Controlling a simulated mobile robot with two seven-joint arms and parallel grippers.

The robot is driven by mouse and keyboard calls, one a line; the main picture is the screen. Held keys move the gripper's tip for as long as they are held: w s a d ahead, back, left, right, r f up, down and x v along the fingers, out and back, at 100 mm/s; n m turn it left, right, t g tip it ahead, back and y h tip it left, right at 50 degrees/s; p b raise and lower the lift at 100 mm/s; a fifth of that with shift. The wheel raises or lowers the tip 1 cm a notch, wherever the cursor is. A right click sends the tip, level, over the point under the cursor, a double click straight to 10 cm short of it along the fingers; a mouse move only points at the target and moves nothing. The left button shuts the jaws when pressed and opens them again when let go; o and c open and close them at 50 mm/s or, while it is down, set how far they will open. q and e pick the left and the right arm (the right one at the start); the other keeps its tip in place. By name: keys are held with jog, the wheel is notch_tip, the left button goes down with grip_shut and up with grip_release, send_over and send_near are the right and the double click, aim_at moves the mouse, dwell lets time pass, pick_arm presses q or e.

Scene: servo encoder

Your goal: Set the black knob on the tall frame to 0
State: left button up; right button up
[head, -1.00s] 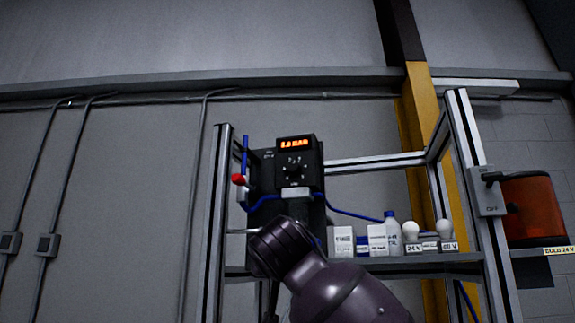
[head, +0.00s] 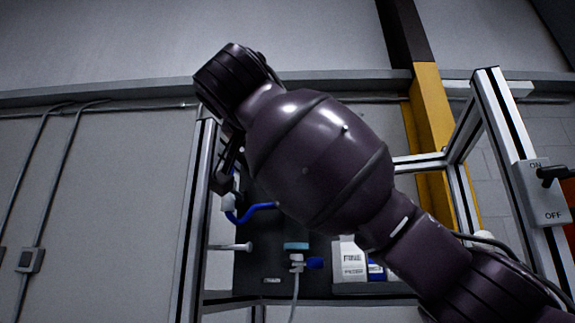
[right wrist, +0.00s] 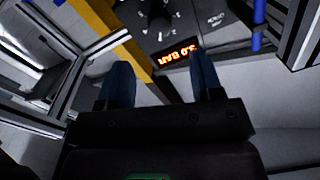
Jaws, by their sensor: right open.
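The black knob (right wrist: 158,20) shows in the right wrist view on a dark panel with pale scale marks. An orange lit display (right wrist: 178,55) sits beside it, upside down in this view; its digits are hard to read. My right gripper (right wrist: 163,60) is open and empty, its two blue fingers apart and pointing toward the panel, with the display showing between them. I see no contact with the knob. In the head view my right arm hides the knob and display, and the right gripper (head: 226,172) is partly seen. My left gripper is not in view.
The tall frame's posts (head: 197,215) stand close to my arm. A blue hose (head: 245,213), a small valve (head: 297,262) and white boxes (head: 350,262) are below it. An ON/OFF switch box (head: 545,195) is on the right post.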

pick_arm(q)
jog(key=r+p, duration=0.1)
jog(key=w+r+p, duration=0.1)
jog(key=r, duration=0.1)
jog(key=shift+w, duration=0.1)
pick_arm(e)
jog(key=x, duration=0.8)
jog(key=shift+w, duration=0.35)
jog(key=shift+d, duration=0.15)
jog(key=c, duration=0.9)
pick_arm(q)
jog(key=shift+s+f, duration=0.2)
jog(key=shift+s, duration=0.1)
